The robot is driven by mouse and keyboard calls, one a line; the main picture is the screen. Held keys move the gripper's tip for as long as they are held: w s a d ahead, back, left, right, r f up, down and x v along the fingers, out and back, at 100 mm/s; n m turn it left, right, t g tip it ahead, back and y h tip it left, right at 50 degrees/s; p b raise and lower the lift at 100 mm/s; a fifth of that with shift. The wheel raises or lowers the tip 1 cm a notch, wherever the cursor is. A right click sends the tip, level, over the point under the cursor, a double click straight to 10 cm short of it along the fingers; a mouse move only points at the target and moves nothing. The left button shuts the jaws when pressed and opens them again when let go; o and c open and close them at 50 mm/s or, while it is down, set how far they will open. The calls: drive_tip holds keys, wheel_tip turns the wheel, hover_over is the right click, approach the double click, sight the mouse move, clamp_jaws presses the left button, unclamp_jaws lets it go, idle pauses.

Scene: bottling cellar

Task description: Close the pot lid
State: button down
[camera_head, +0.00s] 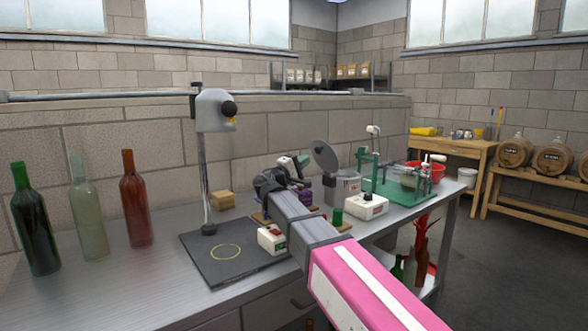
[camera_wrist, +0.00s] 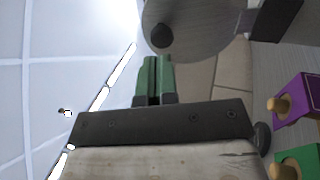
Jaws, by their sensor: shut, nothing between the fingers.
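The pot (camera_head: 346,189) is a grey cylinder on the metal bench, right of my gripper in the head view. Its round grey lid (camera_head: 326,157) stands open, tilted up at the pot's left rim. In the wrist view the lid (camera_wrist: 205,42) fills the upper middle, with a dark round knob (camera_wrist: 162,36) on it. My gripper (camera_head: 303,159) is shut and empty, just left of the lid in the head view. Its green fingers (camera_wrist: 153,78) show in the wrist view, close below the knob. Whether they touch the lid is unclear. The pot's inside is hidden.
A lamp-like stand (camera_head: 207,170) and several bottles (camera_head: 84,210) are left.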

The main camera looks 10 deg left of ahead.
sight(317, 150)
drive_tip(key=shift+x, duration=2.3)
drive_tip(key=shift+r, duration=0.1)
drive_tip(key=shift+w+d+r+g+y, duration=0.4)
drive_tip(key=shift+r, duration=0.15)
drive_tip(key=w+d+r+g+y, duration=0.2)
drive_tip(key=w+d+g, duration=0.1)
drive_tip(key=w+d+r+g+y, duration=0.1)
drive_tip(key=w, duration=0.1)
drive_tip(key=shift+w+d+g+y, duration=0.15)
drive_tip(key=shift+d+g+y, duration=0.1)
drive_tip(key=shift+g+y, duration=0.05)
drive_tip(key=w+d+f+g+y, duration=0.6)
drive_tip(key=w+d+f+g, duration=0.1)
drive_tip(key=w+d+f, duration=0.2)
drive_tip(key=shift+w+d+m, duration=0.3)
drive_tip(key=shift+w+d, duration=0.25)
drive_tip(key=shift+w, duration=0.4)
drive_tip(key=shift+f, duration=0.2)
